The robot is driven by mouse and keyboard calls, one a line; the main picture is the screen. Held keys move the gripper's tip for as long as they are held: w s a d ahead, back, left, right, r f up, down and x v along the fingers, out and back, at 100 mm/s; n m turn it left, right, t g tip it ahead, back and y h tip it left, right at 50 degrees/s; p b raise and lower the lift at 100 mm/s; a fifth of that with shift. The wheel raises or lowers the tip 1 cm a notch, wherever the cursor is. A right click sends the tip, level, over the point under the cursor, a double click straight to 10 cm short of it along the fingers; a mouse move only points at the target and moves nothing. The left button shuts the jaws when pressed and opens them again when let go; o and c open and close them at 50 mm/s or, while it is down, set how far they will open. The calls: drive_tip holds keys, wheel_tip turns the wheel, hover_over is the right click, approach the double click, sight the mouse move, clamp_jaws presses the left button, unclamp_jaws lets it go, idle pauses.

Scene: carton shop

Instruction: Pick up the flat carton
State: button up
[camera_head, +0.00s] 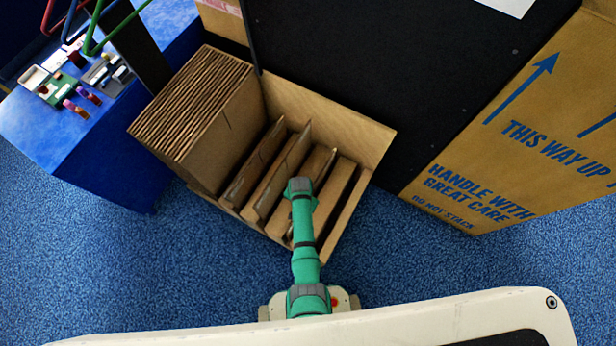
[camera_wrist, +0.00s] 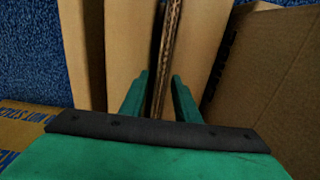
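Several flat brown cartons stand on edge in the slots of a wooden rack (camera_head: 345,125). My gripper (camera_head: 300,188) points down over the rack's right-hand slots in the head view, and its fingers are hidden there. In the wrist view, the two green fingers of my gripper (camera_wrist: 160,88) are apart. The upright edge of one flat carton (camera_wrist: 168,45) runs between them, with a narrow gap showing beside it. The lower part of that carton is hidden by my gripper's body.
A tight stack of cartons (camera_head: 195,100) fills the rack's left end. A blue table (camera_head: 60,135) with small items stands at left. A large printed box (camera_head: 520,150) and a black panel (camera_head: 400,70) stand at right and behind. Blue carpet is clear in front.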

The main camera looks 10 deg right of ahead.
clamp_jaws()
idle(1.3)
